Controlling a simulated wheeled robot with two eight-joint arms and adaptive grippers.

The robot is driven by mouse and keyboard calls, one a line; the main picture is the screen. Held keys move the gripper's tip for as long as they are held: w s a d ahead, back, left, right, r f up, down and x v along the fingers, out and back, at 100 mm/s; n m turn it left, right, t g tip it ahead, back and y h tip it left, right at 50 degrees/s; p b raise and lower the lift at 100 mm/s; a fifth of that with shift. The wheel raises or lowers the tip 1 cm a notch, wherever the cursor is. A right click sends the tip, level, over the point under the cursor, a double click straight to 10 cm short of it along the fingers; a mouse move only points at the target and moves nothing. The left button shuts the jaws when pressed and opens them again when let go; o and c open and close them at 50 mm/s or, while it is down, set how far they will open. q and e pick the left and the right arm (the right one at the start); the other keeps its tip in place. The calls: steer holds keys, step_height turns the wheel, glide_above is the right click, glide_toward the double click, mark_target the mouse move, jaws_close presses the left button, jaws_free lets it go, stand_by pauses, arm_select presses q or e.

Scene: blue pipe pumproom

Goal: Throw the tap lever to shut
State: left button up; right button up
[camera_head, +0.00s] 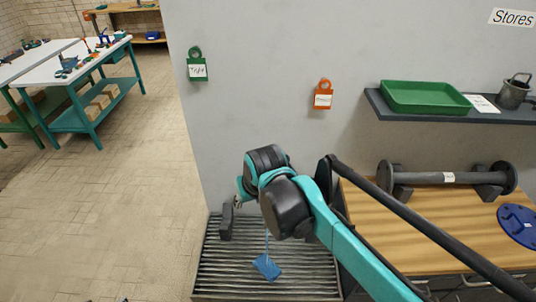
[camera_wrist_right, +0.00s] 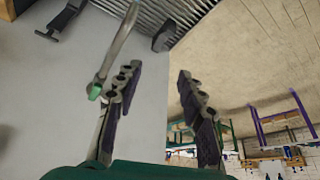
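My right gripper (camera_head: 240,197) is in front of the grey wall, above the drain grating, and is mostly hidden by my own wrist in the head view. In the right wrist view the gripper (camera_wrist_right: 160,95) is open, its two dark-padded fingers well apart. A thin grey metal bar with a green end (camera_wrist_right: 95,90) runs down beside the left-hand finger; it looks like part of the tap, but I cannot tell whether it is the lever or touches the finger. The tap body is hidden in the head view. A blue tag (camera_head: 267,267) hangs on a string below my wrist. My left gripper is out of view.
The slatted grating (camera_head: 225,270) lies below, with a dark block (camera_head: 226,220) near the wall's edge. A wooden bench (camera_head: 440,235) with a dark pipe piece (camera_head: 450,178) stands right. A shelf (camera_head: 450,113) with a green tray (camera_head: 423,97) is above. Open floor (camera_head: 110,200) lies left.

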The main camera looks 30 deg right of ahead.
steer(key=w+d+r+m+g+p, duration=0.2)
steer(key=w+d+r+g+p, duration=0.15)
steer(key=w+d, duration=0.65)
steer(key=w+d+f, duration=0.1)
steer(key=w+d, duration=0.1)
steer(key=w, duration=0.1)
steer(key=w+d+f+m+g+p, duration=0.1)
steer(key=w+d+f, duration=0.1)
steer(key=w+d, duration=0.1)
steer(key=w+d+f+m+p, duration=0.1)
steer(key=w+d, duration=0.1)
steer(key=w, duration=0.2)
steer(key=shift+w+d+f+g, duration=0.2)
steer(key=shift+d+f+g, duration=0.1)
steer(key=shift+d+g, duration=0.05)
steer(key=shift+d+f+m, duration=0.1)
steer(key=shift+f+m, duration=0.15)
steer(key=shift+m, duration=0.05)
step_height(320, 180, down, 8)
steer(key=shift+r+b, duration=0.25)
steer(key=shift+b, duration=0.4)
jaws_close()
